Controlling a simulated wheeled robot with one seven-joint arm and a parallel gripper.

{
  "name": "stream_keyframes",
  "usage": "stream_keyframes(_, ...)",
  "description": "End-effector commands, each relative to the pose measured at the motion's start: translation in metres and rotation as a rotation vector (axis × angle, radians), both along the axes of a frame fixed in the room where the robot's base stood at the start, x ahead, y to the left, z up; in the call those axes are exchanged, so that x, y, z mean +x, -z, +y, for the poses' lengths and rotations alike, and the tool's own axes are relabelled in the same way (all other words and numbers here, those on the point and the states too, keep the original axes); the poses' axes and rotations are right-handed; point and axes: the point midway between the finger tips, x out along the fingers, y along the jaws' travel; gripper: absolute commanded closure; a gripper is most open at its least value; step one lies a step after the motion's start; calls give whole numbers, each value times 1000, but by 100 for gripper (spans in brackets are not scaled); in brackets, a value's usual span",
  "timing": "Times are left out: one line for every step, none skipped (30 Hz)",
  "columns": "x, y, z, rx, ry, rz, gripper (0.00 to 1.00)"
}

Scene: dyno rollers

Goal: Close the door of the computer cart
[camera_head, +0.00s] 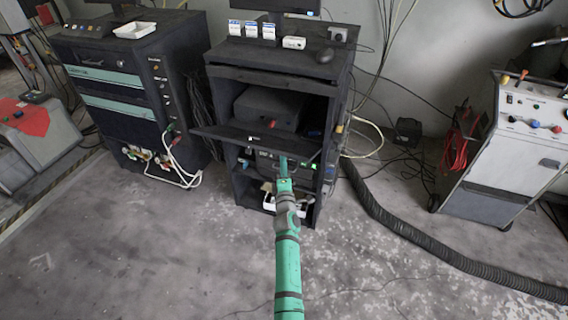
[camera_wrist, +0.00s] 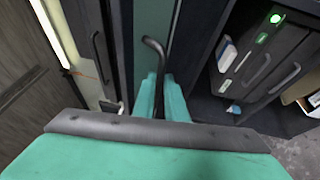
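The computer cart (camera_head: 332,92) stands in the middle of the head view. Its dark door (camera_head: 225,133) is folded down and sticks out toward me, leaving the compartment behind it open. A dark box (camera_head: 268,105) sits inside. My gripper (camera_head: 284,160) is at the door's front edge, right of its middle. In the wrist view my gripper's teal fingers (camera_wrist: 163,98) are close together, and a curved black handle (camera_wrist: 155,50) runs down between them. Whether they are clamped on it, I cannot tell.
A dark cabinet with teal drawers (camera_head: 110,80) stands left of the cart, with cables at its front. A thick black hose (camera_head: 400,232) runs along the floor to the right. A white console (camera_head: 505,150) stands far right. The floor in front is mostly clear.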

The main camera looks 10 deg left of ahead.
Motion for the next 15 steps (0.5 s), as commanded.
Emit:
stream_keyframes(10, -34, -4, -5, 2, -55, 85)
stream_keyframes(9, -34, -4, -5, 2, -55, 85)
stream_keyframes(9, -34, -4, -5, 2, -55, 85)
stream_keyframes(9, -34, -4, -4, 2, -55, 85)
stream_keyframes(9, -34, -4, -4, 2, -55, 85)
stream_keyframes(9, -34, -4, -4, 2, -55, 85)
stream_keyframes(9, -34, -4, -4, 2, -55, 85)
stream_keyframes(9, -34, -4, -4, 2, -55, 85)
stream_keyframes(9, -34, -4, -4, 2, -55, 85)
stream_keyframes(9, -34, -4, -4, 2, -55, 85)
stream_keyframes(9, -34, -4, -4, 2, -55, 85)
stream_keyframes(9, -34, -4, -4, 2, -55, 85)
stream_keyframes(9, -34, -4, -4, 2, -55, 85)
stream_keyframes(9, -34, -4, -4, 2, -55, 85)
stream_keyframes(9, -34, -4, -4, 2, -55, 85)
